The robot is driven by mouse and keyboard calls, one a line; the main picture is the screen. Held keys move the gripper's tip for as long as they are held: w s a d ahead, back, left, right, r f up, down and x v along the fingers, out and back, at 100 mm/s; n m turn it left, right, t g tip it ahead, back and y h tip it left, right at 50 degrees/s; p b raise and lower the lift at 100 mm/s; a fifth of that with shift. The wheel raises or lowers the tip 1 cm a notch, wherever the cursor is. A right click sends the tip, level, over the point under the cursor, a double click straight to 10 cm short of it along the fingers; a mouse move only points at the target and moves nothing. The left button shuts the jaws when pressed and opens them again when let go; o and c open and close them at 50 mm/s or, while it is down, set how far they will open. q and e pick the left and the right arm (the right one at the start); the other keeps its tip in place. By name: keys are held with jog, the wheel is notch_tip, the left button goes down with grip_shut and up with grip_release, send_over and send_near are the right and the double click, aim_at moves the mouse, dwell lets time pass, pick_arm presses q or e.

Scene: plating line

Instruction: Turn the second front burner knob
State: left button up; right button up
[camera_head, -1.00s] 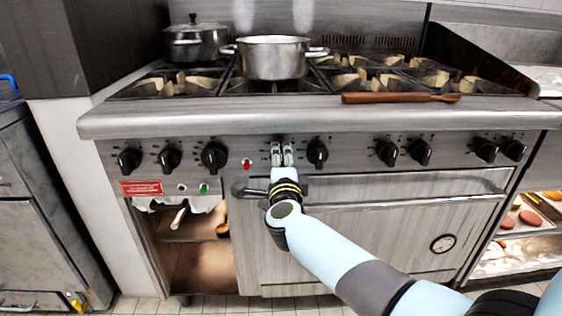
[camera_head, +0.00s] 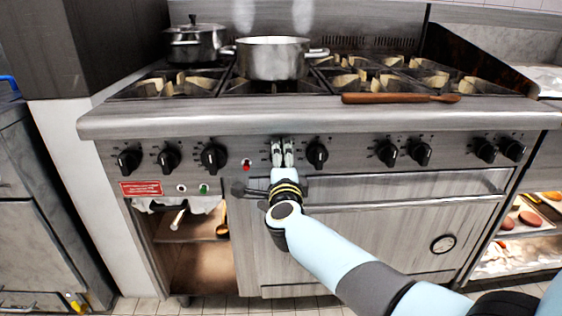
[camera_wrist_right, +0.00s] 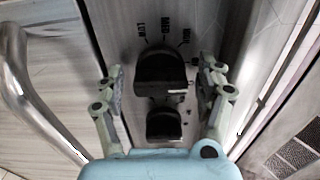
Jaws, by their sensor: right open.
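A row of black burner knobs runs along the front panel of the range (camera_head: 350,150). My right gripper (camera_head: 283,148) is up against this panel, between a large knob (camera_head: 214,156) on its left and another knob (camera_head: 317,153) on its right. Its fingers hide the panel directly behind them in the head view. In the right wrist view, my right gripper (camera_wrist_right: 163,82) is open, one finger on each side of a black knob (camera_wrist_right: 160,72), with gaps on both sides. LOW, MED and HIGH marks sit beyond this knob. A smaller dark shape lies nearer the palm. My left gripper is not in view.
A steel pot (camera_head: 272,60) and a lidded pot (camera_head: 195,42) stand on the burners. The oven door handle (camera_head: 410,200) runs below the knobs, close to my right wrist. An open compartment is at lower left.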

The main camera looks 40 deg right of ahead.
jog(key=v, duration=1.2)
jog(key=shift+s, duration=0.1)
jog(key=s+a+f+n+g+y, duration=0.1)
jog(key=s+f+n+g+y, duration=0.15)
jog(key=s+f+n, duration=0.55)
jog(key=s+f+n+g+y, duration=0.1)
jog(key=s+f+n+y, duration=0.2)
jog(key=f, duration=0.9)
jog(key=s+a+f+n+g+y, duration=0.15)
jog(key=s+f+n, duration=0.25)
jog(key=s+f, duration=0.45)
jog(key=s+d+f+n+g, duration=0.1)
jog(key=s+f+n+g, duration=0.2)
jog(key=s, duration=0.6)
jog(key=s+d+f+n+g+y, duration=0.1)
jog(key=s+f+n+g, duration=0.2)
jog(key=s+f, duration=0.3)
jog(key=s+d+f+n+g, duration=0.1)
jog(key=s+f+n+g, duration=0.2)
jog(key=s, duration=1)
notch_tip(320, 180, down, 3)
jog(key=shift+s+d+r+n+g+y, duration=0.15)
jog(key=shift+s+d+n+g+y, duration=0.15)
jog(key=shift+y, duration=0.1)
